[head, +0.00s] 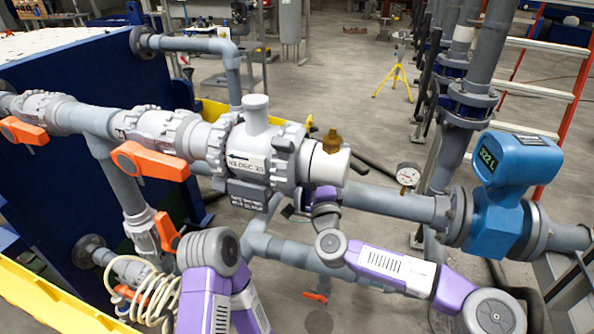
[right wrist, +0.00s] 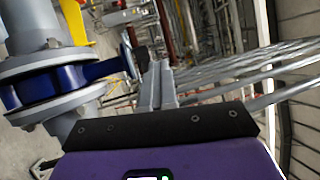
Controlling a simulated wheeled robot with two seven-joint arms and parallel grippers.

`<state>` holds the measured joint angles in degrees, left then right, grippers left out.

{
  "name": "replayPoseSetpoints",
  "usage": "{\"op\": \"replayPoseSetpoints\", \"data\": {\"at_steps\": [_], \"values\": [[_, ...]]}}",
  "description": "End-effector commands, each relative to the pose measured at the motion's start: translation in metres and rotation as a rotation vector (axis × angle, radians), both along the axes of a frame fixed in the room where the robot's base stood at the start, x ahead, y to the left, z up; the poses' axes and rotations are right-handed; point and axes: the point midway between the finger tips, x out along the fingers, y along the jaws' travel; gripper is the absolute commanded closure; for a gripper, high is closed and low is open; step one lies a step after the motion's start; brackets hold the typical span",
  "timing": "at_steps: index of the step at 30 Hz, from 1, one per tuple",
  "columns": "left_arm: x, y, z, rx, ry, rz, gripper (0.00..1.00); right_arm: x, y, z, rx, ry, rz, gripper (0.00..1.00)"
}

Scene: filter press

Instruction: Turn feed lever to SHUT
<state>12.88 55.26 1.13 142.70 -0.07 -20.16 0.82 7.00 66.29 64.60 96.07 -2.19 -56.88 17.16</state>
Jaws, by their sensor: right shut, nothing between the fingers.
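Several orange levers sit on valves along the grey pipework in the head view: one at far left (head: 22,131), a large one (head: 150,161), one below it (head: 166,231) and one low in the middle (head: 316,296). I cannot tell which is the feed lever. In the right wrist view a blue valve body (right wrist: 45,88) between grey flanges has a blue neck and a dark handle (right wrist: 128,55). My right gripper (right wrist: 160,84) is shut and empty, just right of that handle; I cannot tell whether they touch. My left gripper is out of view.
A white pump-like body (head: 262,150) and brass fitting (head: 332,141) stand in the middle. A blue flow meter (head: 510,185) and pressure gauge (head: 408,176) are at right. Blue valves with dark levers (head: 430,85) line upright pipes behind. Open floor (head: 335,90) lies beyond.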

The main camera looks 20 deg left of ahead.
Motion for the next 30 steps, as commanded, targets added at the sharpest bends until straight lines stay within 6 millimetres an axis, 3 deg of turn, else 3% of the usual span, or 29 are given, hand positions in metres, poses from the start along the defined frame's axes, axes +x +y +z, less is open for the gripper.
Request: {"op": "replayPoseSetpoints", "data": {"at_steps": [16,30], "values": [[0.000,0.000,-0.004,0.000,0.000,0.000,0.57,-0.004,0.042,0.000,0.000,0.000,-0.001,1.00],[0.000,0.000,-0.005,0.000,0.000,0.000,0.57,-0.004,0.050,-0.001,0.000,0.001,-0.001,1.00]]}}
